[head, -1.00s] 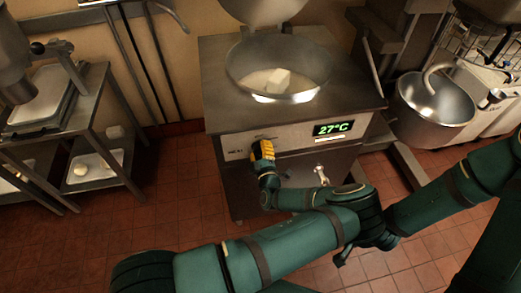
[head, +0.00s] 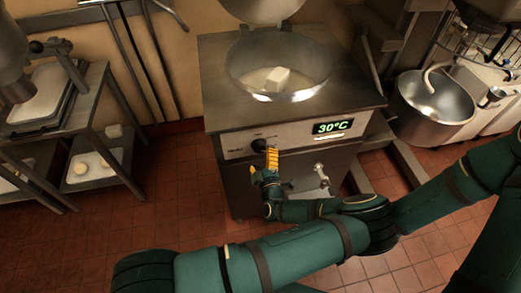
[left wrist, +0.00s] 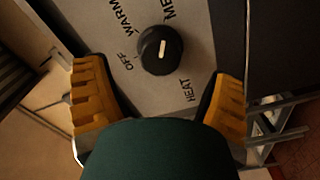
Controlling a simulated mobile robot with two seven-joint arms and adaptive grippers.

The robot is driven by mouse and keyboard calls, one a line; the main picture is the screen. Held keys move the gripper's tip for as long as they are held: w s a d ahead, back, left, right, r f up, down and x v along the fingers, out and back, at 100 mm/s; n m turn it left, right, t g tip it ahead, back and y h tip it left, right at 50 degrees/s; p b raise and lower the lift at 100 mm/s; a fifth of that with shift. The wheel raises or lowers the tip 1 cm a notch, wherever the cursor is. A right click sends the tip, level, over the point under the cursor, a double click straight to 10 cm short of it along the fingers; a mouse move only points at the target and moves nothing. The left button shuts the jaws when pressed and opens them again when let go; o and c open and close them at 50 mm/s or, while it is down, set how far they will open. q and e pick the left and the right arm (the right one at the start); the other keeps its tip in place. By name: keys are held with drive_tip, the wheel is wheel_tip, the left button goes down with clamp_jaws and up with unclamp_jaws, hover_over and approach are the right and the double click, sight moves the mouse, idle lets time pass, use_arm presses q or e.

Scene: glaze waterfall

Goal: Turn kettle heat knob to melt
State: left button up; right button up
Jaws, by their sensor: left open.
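The kettle (head: 225,80) is a steel cabinet with a round bowl (head: 318,72) on top, its lid raised. The black heat knob (head: 259,144) is on the left of its front panel and also shows in the left wrist view (left wrist: 153,62). Its white pointer line points up in that view, toward the partly cut-off MELT lettering; OFF and WARM lie to the left. My left gripper (head: 271,158) has yellow fingers and is open just below and in front of the knob. In the left wrist view the fingers (left wrist: 160,95) are spread wide, apart from the knob.
A green display (head: 333,127) reads 30°C. A white block (head: 277,78) sits in the bowl. A drain tap (head: 321,176) sticks out of the front below the display. A mixer bowl (head: 432,112) stands right; a steel rack (head: 92,100) stands left.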

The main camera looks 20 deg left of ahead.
use_arm(q)
drive_tip(key=v, duration=0.7)
drive_tip(key=shift+s, duration=0.2)
